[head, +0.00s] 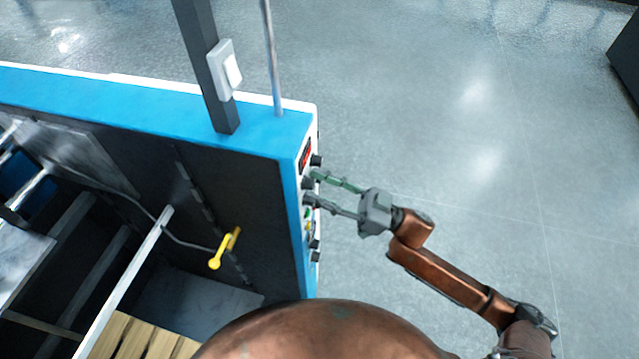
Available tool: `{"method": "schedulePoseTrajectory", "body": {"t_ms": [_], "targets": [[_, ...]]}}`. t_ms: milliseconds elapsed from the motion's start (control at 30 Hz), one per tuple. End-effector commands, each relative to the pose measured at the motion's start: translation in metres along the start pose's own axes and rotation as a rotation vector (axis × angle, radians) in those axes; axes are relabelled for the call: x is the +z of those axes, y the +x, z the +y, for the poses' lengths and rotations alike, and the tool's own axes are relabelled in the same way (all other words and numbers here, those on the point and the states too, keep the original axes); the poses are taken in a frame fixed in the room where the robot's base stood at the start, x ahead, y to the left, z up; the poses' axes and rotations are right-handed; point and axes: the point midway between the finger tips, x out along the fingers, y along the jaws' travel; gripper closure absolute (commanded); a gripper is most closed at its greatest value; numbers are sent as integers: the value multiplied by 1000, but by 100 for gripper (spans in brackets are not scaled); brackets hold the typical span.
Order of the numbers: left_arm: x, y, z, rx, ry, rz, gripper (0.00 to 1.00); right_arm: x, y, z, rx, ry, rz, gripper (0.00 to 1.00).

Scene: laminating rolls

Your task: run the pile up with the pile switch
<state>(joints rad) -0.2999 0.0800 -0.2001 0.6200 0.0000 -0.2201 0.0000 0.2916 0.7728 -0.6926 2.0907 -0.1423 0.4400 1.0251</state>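My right gripper (312,187) reaches in from the right to the narrow control panel on the end of the blue machine. Its two fingers are apart, one above the other, with the tips at the panel beside a dark knob (308,183). I cannot tell whether they touch it. Several dark knobs and a red display (305,155) sit on this panel, seen edge-on. Which control is the pile switch cannot be read. A white rocker switch (231,70) is on the dark post above the machine. A wooden slatted pallet (140,340) shows at bottom left. My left gripper is out of view.
The blue machine frame (150,112) fills the left side, with metal bars and a yellow handle (225,248) inside. A thin metal rod (271,60) stands near its corner. Grey floor (480,130) on the right is clear. A dark object (625,55) stands at far right.

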Motion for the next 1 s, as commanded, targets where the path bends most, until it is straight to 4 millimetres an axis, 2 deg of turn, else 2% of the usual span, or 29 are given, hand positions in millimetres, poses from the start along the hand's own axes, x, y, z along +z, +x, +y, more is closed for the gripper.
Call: {"method": "schedulePoseTrajectory", "body": {"t_ms": [233,800,1000], "targets": [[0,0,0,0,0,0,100,1,1,0,1,0,-1,62],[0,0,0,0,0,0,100,1,0,0,1,0,-1,100],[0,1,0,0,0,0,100,1,0,0,-2,-6,-1,100]]}}
